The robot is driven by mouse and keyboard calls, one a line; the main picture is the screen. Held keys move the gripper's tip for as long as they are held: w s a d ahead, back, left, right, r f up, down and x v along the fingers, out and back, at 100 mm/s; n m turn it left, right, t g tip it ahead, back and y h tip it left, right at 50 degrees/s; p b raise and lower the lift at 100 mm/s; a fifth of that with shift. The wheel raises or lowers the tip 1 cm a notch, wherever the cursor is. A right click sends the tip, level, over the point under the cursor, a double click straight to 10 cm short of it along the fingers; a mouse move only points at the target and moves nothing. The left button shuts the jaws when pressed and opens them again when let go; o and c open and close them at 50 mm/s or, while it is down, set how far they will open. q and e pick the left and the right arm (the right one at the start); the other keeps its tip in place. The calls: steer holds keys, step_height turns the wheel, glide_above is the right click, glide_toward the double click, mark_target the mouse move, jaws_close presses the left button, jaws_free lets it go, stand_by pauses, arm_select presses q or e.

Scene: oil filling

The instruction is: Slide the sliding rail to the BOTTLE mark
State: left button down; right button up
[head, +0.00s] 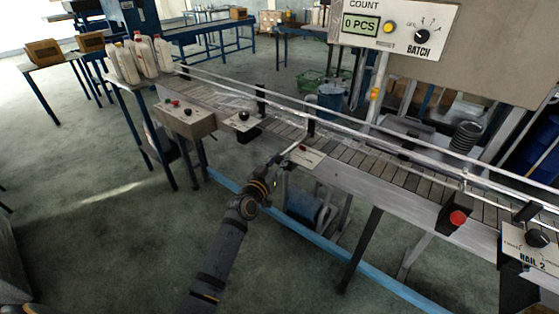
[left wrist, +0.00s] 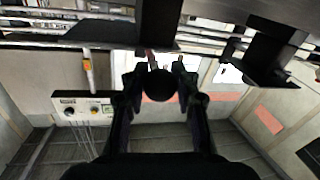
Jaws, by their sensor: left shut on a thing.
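My left gripper (head: 284,157) is at the front edge of the conveyor, beside a small pale panel (head: 308,156) with a red spot. In the left wrist view the left gripper (left wrist: 161,84) has its fingers on both sides of a round black knob (left wrist: 162,86) and is shut on it. The metal rail (head: 400,150) runs lengthwise above the slatted conveyor belt (head: 375,167). A dark upright post (head: 310,127) stands by the rail just beyond the gripper. I cannot read a BOTTLE mark in either view. My right gripper is not in view.
A panel with a black knob (head: 538,238) labelled RAIL 2 is at the right. Another black knob (head: 243,116) and a control box (head: 184,119) stand left along the conveyor. White jugs (head: 143,55) stand at its far left end. The floor in front is clear.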

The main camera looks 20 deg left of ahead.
arm_select(q)
steer(key=shift+w+d+b, duration=0.2)
steer(key=shift+w+b, duration=0.15)
steer(key=shift+w, duration=0.25)
steer(key=c, duration=1)
jaws_free()
steer(key=shift+s, duration=0.1)
steer(key=s+a, duration=0.1)
steer(key=s, duration=1)
steer(key=shift+s+a, duration=0.4)
